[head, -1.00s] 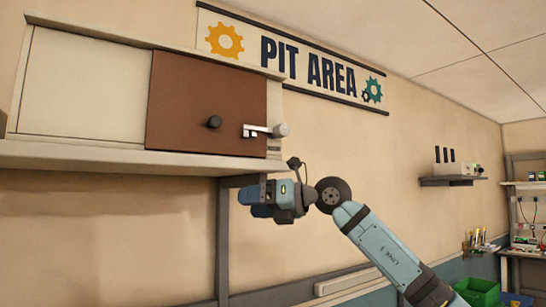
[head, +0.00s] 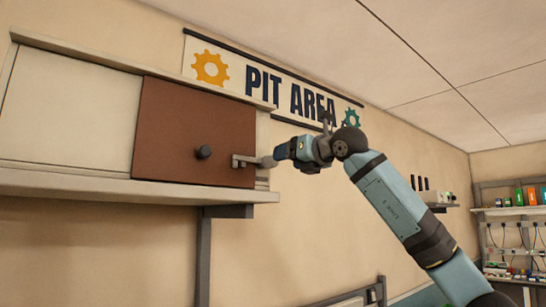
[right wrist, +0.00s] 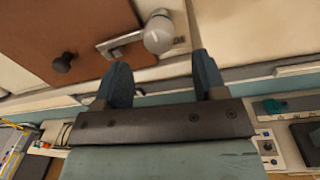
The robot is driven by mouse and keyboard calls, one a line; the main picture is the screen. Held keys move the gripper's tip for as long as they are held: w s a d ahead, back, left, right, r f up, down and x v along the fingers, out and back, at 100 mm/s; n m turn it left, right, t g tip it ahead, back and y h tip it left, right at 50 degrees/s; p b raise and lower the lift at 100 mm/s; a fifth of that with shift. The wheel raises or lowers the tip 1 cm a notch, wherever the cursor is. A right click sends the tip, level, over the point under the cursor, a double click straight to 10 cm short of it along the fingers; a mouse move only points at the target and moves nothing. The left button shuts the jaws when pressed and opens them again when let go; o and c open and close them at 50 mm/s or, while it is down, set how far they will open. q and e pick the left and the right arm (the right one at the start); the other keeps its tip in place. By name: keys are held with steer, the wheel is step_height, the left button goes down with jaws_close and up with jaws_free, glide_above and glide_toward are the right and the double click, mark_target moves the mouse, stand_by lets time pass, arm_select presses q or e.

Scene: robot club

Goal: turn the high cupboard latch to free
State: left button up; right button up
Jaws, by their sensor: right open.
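The high cupboard (head: 60,110) hangs on the wall at the left, with a brown door (head: 180,130). The latch (head: 246,161) is a pale metal bar lying about level across the door's right edge, with a rounded grey knob at its right end. In the right wrist view the latch (right wrist: 117,42) and its knob (right wrist: 158,33) lie just beyond the fingertips. My right gripper (head: 281,152) is at the latch's height, right beside the knob. Its two fingers (right wrist: 161,75) are apart with nothing between them; contact cannot be told. My left gripper is not in view.
A round black door knob (head: 204,152) sits left of the latch. The cupboard's bottom ledge (head: 120,187) runs under the door. A "PIT AREA" sign (head: 290,95) is on the wall behind my right arm. Shelving (head: 510,212) stands at the far right.

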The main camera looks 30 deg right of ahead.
mark_target(256, 161)
steer(key=shift+w+a+p, duration=0.15)
steer(key=shift+w+p, duration=0.15)
steer(key=shift+w, duration=0.75)
steer(key=shift+w+a+p, duration=0.2)
steer(key=shift+w+p, duration=0.05)
steer(key=shift+w, duration=0.8)
steer(key=shift+w+a+p, duration=0.15)
steer(key=shift+w+p, duration=0.15)
steer(key=shift+w, duration=0.75)
steer(key=shift+c, duration=0.3)
jaws_close()
